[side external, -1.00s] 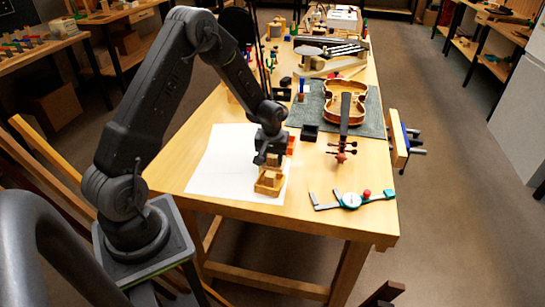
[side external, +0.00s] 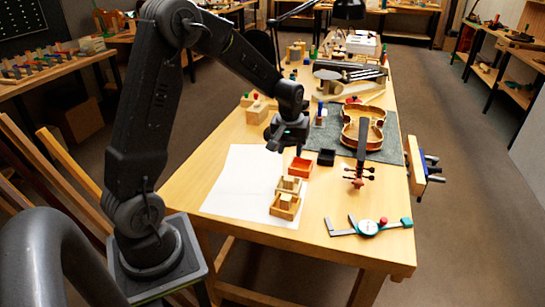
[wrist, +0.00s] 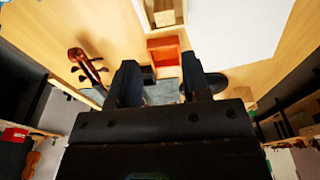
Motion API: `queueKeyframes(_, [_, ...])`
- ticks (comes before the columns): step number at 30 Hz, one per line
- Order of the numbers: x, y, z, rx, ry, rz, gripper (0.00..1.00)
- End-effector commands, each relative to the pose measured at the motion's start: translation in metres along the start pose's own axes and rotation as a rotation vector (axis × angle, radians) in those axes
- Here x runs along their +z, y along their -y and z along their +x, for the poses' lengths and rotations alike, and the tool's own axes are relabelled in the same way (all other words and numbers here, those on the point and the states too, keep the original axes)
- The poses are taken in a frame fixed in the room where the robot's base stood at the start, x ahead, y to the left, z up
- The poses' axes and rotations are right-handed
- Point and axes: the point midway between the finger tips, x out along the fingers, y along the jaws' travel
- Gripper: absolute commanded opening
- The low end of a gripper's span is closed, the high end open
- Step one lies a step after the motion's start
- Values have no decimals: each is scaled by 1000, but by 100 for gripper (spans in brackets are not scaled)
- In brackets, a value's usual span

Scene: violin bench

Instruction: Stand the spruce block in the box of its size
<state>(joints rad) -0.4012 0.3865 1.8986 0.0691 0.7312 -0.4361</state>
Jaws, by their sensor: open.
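My gripper (side external: 287,145) is open, above the table behind the row of small boxes; in the wrist view its two fingers (wrist: 160,84) are apart with nothing held between them. A pale block (side external: 286,200), seemingly the spruce block, stands upright in the nearest wooden box (side external: 284,211). A second wooden box (side external: 291,190) directly behind it also shows pale wood inside, too small to tell apart. The orange-red box also shows in the wrist view (wrist: 165,50).
A white sheet (side external: 240,185) lies left of the boxes. A violin body (side external: 363,128) lies on a grey mat (side external: 392,145), with its scroll towards the front. A caliper (side external: 368,227) lies at the front right. Wooden blocks (side external: 257,110) stand behind the gripper.

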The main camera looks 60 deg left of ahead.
Motion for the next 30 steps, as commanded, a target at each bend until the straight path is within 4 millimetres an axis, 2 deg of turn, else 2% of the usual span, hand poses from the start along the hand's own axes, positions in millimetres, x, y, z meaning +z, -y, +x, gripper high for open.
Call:
queueKeyframes(1, [9,-5,-18,13,-20,33,44])
queueKeyframes(5, [44,-16,-68,51,-74,155,44])
queueKeyframes(9, [95,-20,-117,96,-137,308,44])
queueKeyframes(15, [170,-8,-164,164,-231,520,44])
queueKeyframes(18, [203,1,-175,193,-272,614,44])
queueKeyframes(22, [232,12,-182,223,-312,701,44])
queueKeyframes(25, [244,17,-183,235,-329,739,44])
queueKeyframes(30, [249,20,-183,240,-336,759,44])
